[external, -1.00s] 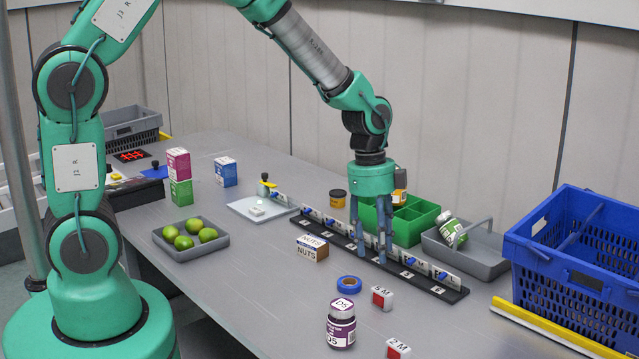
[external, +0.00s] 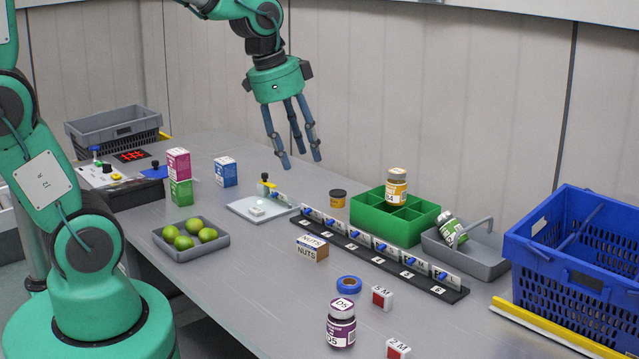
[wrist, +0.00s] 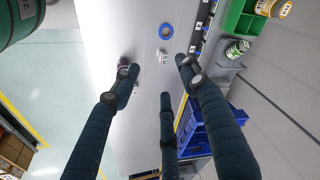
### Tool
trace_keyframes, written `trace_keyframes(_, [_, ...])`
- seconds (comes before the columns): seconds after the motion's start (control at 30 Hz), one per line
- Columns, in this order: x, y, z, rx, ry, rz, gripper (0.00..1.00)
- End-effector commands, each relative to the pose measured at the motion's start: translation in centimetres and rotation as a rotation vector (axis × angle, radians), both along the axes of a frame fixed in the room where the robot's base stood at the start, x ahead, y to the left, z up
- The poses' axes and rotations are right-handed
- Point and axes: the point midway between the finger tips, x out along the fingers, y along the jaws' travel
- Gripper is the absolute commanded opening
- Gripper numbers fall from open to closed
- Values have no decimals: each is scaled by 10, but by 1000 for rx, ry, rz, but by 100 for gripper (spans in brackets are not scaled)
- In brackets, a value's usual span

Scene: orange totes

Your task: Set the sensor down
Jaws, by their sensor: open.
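My gripper (external: 298,152) has three blue fingers spread apart and hangs in the air, empty, above the back of the table. It also shows open in the wrist view (wrist: 160,78). A long black rail (external: 452,293) lies on the table to its lower right, with several numbered places and a row of small white-and-blue pieces (external: 382,247) standing along it. I cannot tell which piece is the sensor. Two white blocks with red faces, one marked 5 M (external: 382,297) and one 2 M (external: 398,349), sit near the front edge, apart from the gripper.
A green divided tray (external: 387,229) holds a yellow-labelled jar (external: 396,186). A grey bin (external: 485,259) with a tilted green-and-white bottle (external: 451,231) and a blue crate (external: 580,250) stand at right. Blue tape (external: 349,284), a purple jar (external: 341,323) and a tray of limes (external: 190,251) are in front.

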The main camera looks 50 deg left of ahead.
Motion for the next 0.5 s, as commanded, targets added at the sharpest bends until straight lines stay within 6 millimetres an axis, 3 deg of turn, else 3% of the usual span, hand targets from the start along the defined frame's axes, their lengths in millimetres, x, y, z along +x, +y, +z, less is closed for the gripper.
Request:
trace_keyframes(0.2, [-53,30,37,-50,-61,248,44])
trace_keyframes(0.5, [-120,61,61,-133,-138,562,44])
